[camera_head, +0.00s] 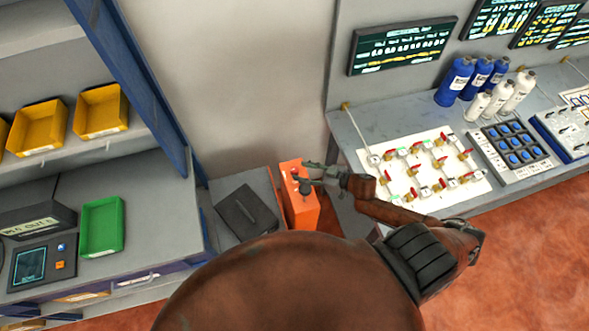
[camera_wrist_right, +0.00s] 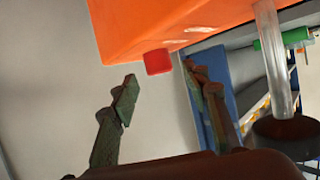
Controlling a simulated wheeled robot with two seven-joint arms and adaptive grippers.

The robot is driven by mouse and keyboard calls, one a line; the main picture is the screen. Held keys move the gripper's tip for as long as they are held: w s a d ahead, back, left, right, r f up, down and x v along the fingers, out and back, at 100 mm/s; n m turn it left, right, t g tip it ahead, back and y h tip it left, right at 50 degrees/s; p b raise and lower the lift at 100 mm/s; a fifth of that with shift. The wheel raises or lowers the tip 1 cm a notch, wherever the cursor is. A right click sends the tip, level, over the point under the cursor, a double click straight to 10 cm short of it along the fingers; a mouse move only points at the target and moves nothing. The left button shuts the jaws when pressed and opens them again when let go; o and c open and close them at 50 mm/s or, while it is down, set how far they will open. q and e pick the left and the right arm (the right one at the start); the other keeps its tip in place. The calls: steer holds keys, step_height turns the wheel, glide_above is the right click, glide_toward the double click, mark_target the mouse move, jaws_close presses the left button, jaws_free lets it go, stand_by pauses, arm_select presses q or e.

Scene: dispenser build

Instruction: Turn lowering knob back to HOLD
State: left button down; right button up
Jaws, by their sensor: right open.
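An orange box (camera_head: 303,212) stands on the floor side between the shelf unit and the grey bench. In the right wrist view the orange box (camera_wrist_right: 170,22) fills the top, with a small red block-like part (camera_wrist_right: 158,62) sticking out of its lower edge. I cannot tell whether this is the lowering knob, and no HOLD mark is readable. My right gripper (camera_head: 304,175) is at the top of the box in the head view. Its fingers are open in the wrist view (camera_wrist_right: 159,84), with the red part just beyond the gap between them, apparently ungripped. My left gripper is not in view.
A grey platform with a dark plate (camera_head: 246,212) lies left of the box. The bench right holds a valve panel (camera_head: 388,153), bottles (camera_head: 455,82) and a blue-button box (camera_head: 512,143). A green tray (camera_head: 101,227) sits left. A clear column (camera_wrist_right: 275,60) shows in the wrist view.

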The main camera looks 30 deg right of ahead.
mark_target(296, 170)
steer(key=shift+x, duration=2.25)
steer(key=shift+c, duration=0.2)
jaws_close()
